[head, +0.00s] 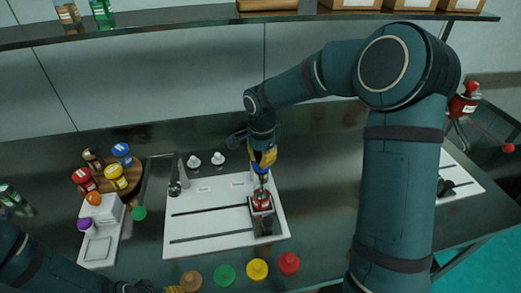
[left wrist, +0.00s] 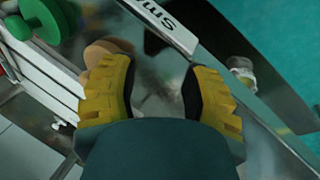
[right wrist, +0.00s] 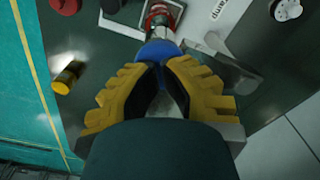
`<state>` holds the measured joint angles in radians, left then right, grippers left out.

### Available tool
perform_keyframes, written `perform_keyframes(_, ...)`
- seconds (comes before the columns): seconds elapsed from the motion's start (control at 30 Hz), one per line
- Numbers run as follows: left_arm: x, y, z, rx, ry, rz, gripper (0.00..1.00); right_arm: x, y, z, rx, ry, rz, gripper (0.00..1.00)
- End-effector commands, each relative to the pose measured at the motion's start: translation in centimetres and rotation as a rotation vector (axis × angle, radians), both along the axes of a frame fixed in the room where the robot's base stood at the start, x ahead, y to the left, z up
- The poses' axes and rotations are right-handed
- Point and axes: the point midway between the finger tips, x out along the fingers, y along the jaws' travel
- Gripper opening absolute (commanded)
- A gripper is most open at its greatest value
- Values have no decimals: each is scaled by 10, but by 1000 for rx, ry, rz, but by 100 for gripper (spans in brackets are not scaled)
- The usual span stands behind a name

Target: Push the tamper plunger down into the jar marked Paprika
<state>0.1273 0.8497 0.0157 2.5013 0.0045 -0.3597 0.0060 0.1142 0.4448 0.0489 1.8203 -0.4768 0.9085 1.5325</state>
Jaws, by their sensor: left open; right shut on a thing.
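My right gripper (head: 262,158) is shut on the blue handle of the tamper plunger (head: 262,169). The handle also shows between the yellow fingers in the right wrist view (right wrist: 158,52). The plunger's metal shaft points down to a small red jar (head: 262,202) on the white board; I cannot read the jar's label or tell how deep the plunger is. The red jar shows partly at the top of the right wrist view (right wrist: 160,14). My left gripper (left wrist: 158,92) is open and empty; in the head view its arm comes in at the lower left.
The white board (head: 200,224) has dark slots. Tan, green, yellow and red lids (head: 289,263) lie along the front edge. A round wooden tray (head: 128,184) with several capped jars stands left, near a white stand (head: 100,215). A shelf (head: 190,21) runs along the back.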

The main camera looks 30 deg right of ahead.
Motion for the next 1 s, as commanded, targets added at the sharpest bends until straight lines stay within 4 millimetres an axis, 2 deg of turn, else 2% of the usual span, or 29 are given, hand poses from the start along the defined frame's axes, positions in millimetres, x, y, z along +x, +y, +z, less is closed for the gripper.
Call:
perform_keyframes(0.37, 0, 0, 3, 1, 1, 1, 47, -1, 0, 5, 0, 2, 0, 0)
perform_keyframes(1.0, 12, 2, 43, 7, -27, 23, 47, 0, 0, 63, 0, 1, -1, 0)
